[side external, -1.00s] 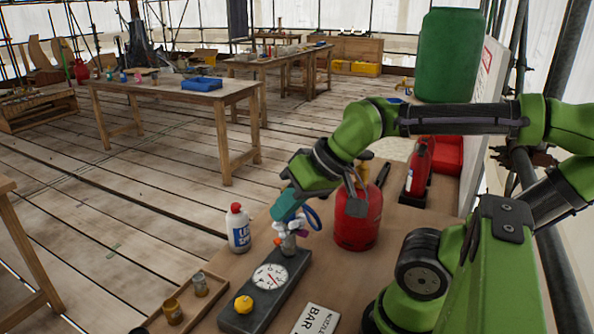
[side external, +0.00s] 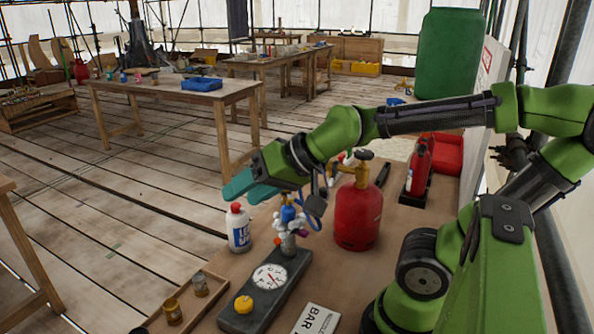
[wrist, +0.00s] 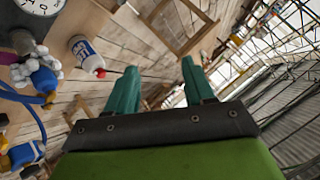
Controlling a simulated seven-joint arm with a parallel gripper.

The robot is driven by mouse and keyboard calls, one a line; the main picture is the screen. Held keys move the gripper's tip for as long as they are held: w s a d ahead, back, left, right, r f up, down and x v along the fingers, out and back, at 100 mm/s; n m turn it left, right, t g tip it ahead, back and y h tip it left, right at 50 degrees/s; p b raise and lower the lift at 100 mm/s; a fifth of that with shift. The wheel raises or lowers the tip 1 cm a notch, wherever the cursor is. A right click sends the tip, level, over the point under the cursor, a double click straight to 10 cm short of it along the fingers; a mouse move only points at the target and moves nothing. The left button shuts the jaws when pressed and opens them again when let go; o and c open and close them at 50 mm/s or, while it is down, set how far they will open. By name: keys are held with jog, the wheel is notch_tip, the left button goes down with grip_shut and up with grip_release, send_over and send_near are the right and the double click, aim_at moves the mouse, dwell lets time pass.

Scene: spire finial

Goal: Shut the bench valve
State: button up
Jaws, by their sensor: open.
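The bench valve (side external: 289,238) stands on the far end of a dark block with a round white gauge (side external: 270,276). It has a blue upper part (side external: 288,214) and white and red pieces around it; I cannot tell whether it is open or shut. In the wrist view the valve (wrist: 44,80) is at the left, with a blue hose beside it. My gripper (side external: 240,188) has teal fingers and is up and left of the valve, apart from it, above the white bottle. In the wrist view my gripper (wrist: 160,82) is open with nothing between its fingers.
A white bottle (side external: 238,230) with a red cap stands left of the valve. A red gas cylinder (side external: 358,214) stands close at its right. A yellow knob (side external: 243,304) is on the block's near end. A wooden tray (side external: 190,303) with small jars and a sign (side external: 316,320) lie nearby.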

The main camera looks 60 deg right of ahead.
jog(key=o, duration=0.3)
jog(key=w+m+t, duration=0.1)
jog(key=w, duration=0.1)
jog(key=w+d+r+m+t, duration=0.1)
jog(key=w+m+h, duration=0.1)
jog(key=w, duration=0.1)
jog(key=shift+w+d+r+t, duration=0.25)
jog(key=shift+w+r+t, duration=0.05)
jog(key=shift+w+t, duration=0.1)
jog(key=w+d+m+h, duration=0.2)
jog(key=m+g+h, duration=1)
jog(key=g+h, duration=0.7)
send_near(369, 151)
jog(key=x, duration=1)
jog(key=shift+w+d+f, duration=0.2)
jog(key=shift+w+d, duration=0.05)
jog(key=shift+d, duration=0.1)
